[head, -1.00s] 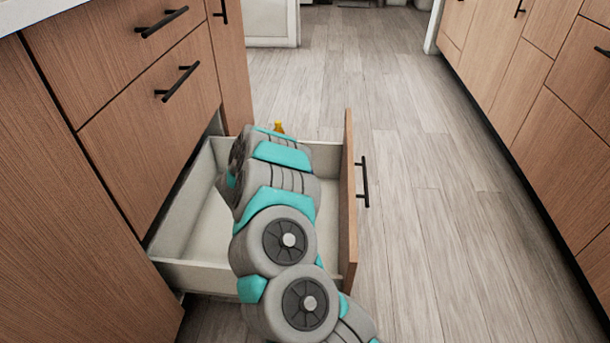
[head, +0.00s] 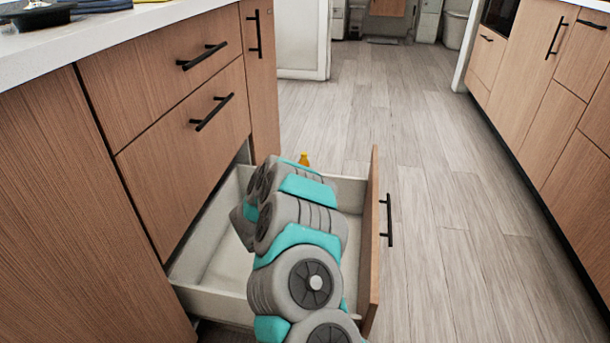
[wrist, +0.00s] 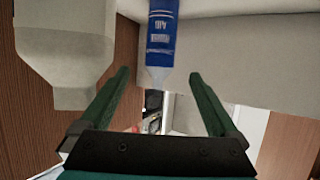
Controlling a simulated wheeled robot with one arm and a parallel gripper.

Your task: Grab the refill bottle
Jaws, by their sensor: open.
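My gripper (wrist: 160,112) is open and empty in the wrist view, with two dark green fingers. A bottle with a blue printed label and a clear tapered end (wrist: 161,40) shows beyond the fingertips, about midway between them; its lettering appears upside down. A larger pale bottle-like container (wrist: 66,45) with a narrowing neck is at the left, beyond the left finger. I cannot tell for certain which is the refill bottle. In the head view my arm reaches into the open drawer (head: 215,303) and hides my gripper and most of the drawer's inside.
A small orange-yellow item (head: 304,159) shows at the drawer's far end. The drawer front (head: 373,240) with its black handle stands out into the aisle. Wooden cabinets line both sides. The floor (head: 440,220) right of the drawer is clear.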

